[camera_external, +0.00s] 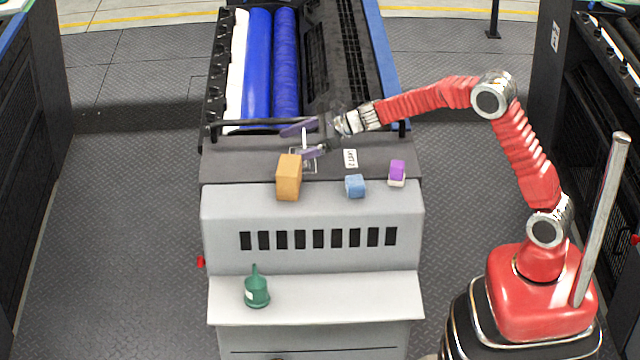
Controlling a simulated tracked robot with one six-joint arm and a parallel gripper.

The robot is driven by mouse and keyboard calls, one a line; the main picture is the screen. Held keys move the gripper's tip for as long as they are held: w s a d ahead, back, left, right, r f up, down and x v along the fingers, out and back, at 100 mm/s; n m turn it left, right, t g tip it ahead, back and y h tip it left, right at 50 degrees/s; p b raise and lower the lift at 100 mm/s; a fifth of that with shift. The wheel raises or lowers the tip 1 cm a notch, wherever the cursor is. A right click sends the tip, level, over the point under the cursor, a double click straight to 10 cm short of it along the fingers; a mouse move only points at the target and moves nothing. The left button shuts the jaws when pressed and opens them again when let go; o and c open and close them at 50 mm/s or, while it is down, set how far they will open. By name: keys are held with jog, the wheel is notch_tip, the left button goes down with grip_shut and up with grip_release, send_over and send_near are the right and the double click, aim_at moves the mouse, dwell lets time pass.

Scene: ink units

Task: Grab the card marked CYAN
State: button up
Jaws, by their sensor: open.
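My gripper (292,144), with purple fingers, is open above the dark top of the grey machine, at the end of my red arm. A thin whitish upright strip (304,138) shows between the fingers; I cannot tell whether it is a card or part of my gripper. A pale-outlined rectangle (309,167) lies on the dark top just below the fingers, partly hidden by them and the orange block. A small white label (350,158) with dark marks lies to the right of my gripper. No word CYAN can be read anywhere.
An orange block (289,178) stands close in front of my gripper. A blue cube (355,186) and a purple-and-white block (397,173) stand further right. Blue rollers (258,65) lie behind. A green oil can (257,291) stands on the lower front shelf (340,298).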

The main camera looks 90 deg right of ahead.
jog(key=shift+c, duration=0.4)
jog(key=c, duration=1.1)
